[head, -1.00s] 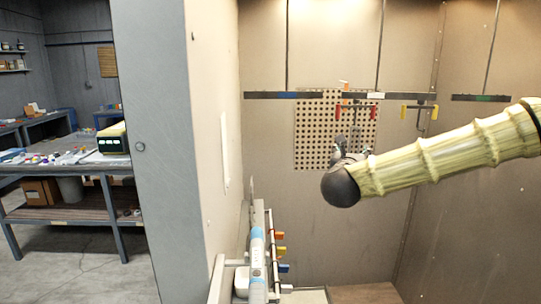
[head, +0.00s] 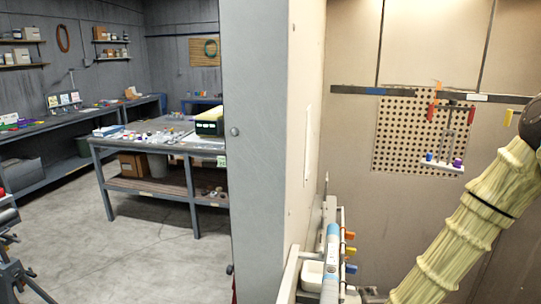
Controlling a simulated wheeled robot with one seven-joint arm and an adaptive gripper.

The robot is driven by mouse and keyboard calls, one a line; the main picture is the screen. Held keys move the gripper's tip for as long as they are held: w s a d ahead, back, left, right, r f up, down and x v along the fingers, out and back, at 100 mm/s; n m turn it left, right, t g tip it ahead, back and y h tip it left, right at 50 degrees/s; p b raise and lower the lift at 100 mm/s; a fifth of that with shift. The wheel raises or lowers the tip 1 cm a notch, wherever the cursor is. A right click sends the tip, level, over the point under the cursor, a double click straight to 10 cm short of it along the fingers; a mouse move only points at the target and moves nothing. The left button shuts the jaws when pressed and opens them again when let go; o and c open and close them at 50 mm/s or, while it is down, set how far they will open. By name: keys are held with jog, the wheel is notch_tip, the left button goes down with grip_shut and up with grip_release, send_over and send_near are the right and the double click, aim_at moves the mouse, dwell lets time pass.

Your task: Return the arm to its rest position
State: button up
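My arm, in a pale yellow ribbed sleeve (head: 465,235), rises from the bottom right of the head view to the right edge. A dark rounded joint (head: 530,122) shows there, cut off by the frame. My gripper lies outside the picture, so its fingers and anything in them are hidden.
In the booth, a dark bar (head: 385,91) crosses before a perforated panel (head: 400,130). A small white rack (head: 440,167) with blue and purple pieces hangs there. A grey post (head: 253,160) stands left of the booth. A cluttered workbench (head: 195,150) and open floor lie further left.

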jog(key=s+a+f+n+g+y, duration=0.1)
jog(key=s+a+f+n+g, duration=0.2)
jog(key=s+f+n, duration=0.6)
jog(key=s+f+n+g, duration=0.2)
jog(key=s+f, duration=0.3)
jog(key=s, duration=0.4)
jog(key=s+a+f+n+g, duration=0.1)
jog(key=s+f+n+g, duration=0.2)
jog(key=s, duration=0.6)
jog(key=s+f+n+g, duration=0.2)
jog(key=s+f+n, duration=0.2)
jog(key=s+f, duration=0.3)
jog(key=shift+s+a+f+n+g+y, duration=0.3)
jog(key=shift+s+y, duration=0.1)
jog(key=shift+s, duration=0.85)
